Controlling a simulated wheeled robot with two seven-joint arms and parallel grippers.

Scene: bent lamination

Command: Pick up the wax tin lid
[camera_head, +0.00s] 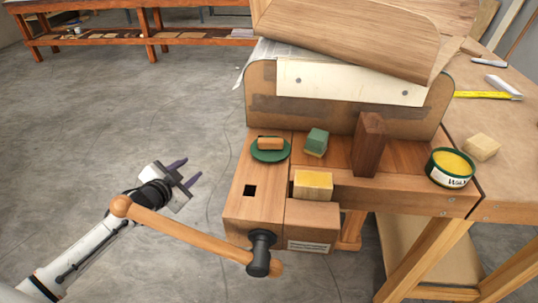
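The wax tin lid (258,157) is a dark green disc lying flat on the bench top, left of the middle. A small orange-brown block (270,143) rests on it and covers part of its top. The green wax tin (449,180), open and showing yellow wax, stands at the right of the bench. My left gripper (188,172) is left of the bench, beyond its edge and apart from the lid. Its two dark fingers are spread with nothing between them. My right gripper is not in view.
A green-and-yellow block (316,142), a yellow-topped block (313,185) and an upright dark wood block (368,145) stand near the lid. A vise handle (185,233) juts left across my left arm. A curved form (345,110) rises behind. Floor left of the bench is clear.

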